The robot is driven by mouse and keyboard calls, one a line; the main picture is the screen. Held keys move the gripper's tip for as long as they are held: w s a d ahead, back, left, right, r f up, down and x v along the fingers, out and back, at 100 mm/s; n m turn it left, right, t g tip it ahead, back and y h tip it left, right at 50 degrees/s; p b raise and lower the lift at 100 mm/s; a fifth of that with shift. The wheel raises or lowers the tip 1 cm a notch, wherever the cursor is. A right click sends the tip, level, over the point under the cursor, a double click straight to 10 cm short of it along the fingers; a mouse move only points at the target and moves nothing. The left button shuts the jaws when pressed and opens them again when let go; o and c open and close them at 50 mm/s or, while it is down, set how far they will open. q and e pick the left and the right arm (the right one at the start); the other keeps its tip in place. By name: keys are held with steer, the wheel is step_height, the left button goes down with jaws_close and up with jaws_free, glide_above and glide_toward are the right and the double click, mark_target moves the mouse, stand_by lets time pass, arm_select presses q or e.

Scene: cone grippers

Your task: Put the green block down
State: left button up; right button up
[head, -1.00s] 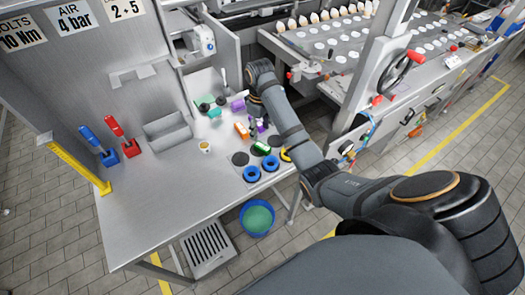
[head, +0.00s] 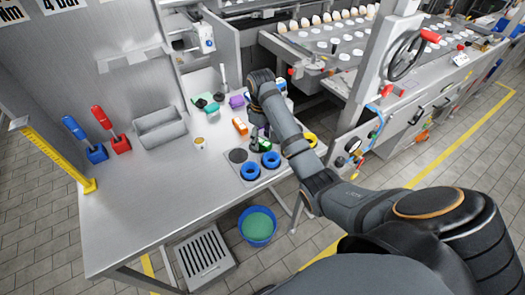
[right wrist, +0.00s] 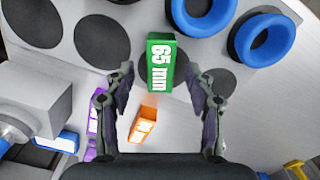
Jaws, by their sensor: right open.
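The green block (right wrist: 161,65), marked "65 min", lies over a dark disc on a light panel in the right wrist view. In the head view only a small part of the green block (head: 264,144) shows beside my arm. My right gripper (right wrist: 160,76) is open, with one finger on each side of the green block's near end and a visible gap on both sides. In the head view my right gripper (head: 257,128) is partly hidden by its own arm. My left gripper is in neither view.
Blue rings (head: 250,171) sit on the panel beside bare dark discs (head: 238,155). An orange block (head: 240,126) and purple blocks (right wrist: 95,118) lie close to the gripper. A small cup (head: 199,143) stands to the left. The table's front left (head: 140,215) is clear.

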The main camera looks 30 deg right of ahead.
mark_target(261, 142)
step_height(261, 142, down, 2)
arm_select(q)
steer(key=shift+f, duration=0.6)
arm_select(e)
steer(key=shift+r, duration=0.2)
steer(key=shift+c, duration=0.6)
jaws_close()
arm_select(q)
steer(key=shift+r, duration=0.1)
arm_select(e)
steer(key=shift+r, duration=0.1)
